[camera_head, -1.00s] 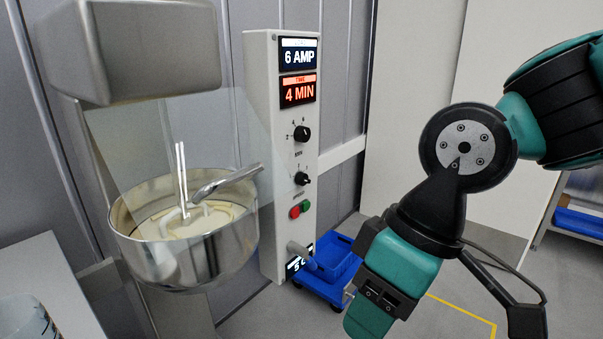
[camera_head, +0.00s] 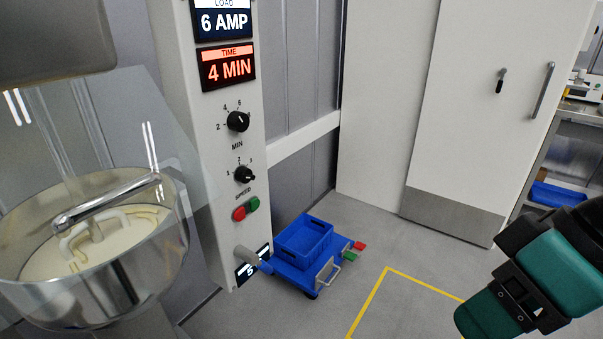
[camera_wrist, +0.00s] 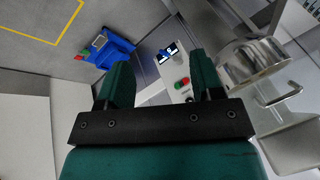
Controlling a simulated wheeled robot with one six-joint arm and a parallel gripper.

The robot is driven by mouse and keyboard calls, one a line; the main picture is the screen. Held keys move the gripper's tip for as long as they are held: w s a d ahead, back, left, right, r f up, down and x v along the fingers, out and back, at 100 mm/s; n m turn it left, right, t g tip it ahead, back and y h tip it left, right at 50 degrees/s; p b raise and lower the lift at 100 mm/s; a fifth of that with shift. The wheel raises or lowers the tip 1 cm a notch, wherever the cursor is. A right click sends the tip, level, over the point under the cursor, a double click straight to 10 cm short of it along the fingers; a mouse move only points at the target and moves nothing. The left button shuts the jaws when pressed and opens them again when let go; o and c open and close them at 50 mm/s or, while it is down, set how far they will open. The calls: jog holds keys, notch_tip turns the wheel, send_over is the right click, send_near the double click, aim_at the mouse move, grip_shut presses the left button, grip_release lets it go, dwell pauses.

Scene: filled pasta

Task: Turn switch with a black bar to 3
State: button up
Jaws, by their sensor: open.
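The black speed switch (camera_head: 244,174) sits on the white control column (camera_head: 185,130), with 1, 2 and 3 marked around it. Its exact setting is too small to read. A second black knob (camera_head: 238,121), marked MIN, is above it. The column's lower part (camera_wrist: 172,70) shows between and beyond the fingers.
Red (camera_head: 239,214) and green (camera_head: 254,204) buttons sit below the switch. A steel mixing bowl (camera_head: 120,285) with a clear guard stands left of the column. A blue cart (camera_head: 305,245) is on the floor at its right.

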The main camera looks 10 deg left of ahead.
jog(key=w+a+f+n+t+y+b, duration=0.1)
jog(key=w+a+f+n+y+b, duration=0.2)
jog(key=w+a, duration=0.35)
jog(key=w+a+f+n+t+y+b, duration=0.1)
jog(key=w+a+n+y+b, duration=0.15)
jog(key=w+a+y, duration=0.45)
jog(key=t+y+b, duration=0.2)
jog(key=t, duration=0.3)
send_near(251, 179)
jog(key=p+x, duration=0.7)
jog(key=x, duration=0.3)
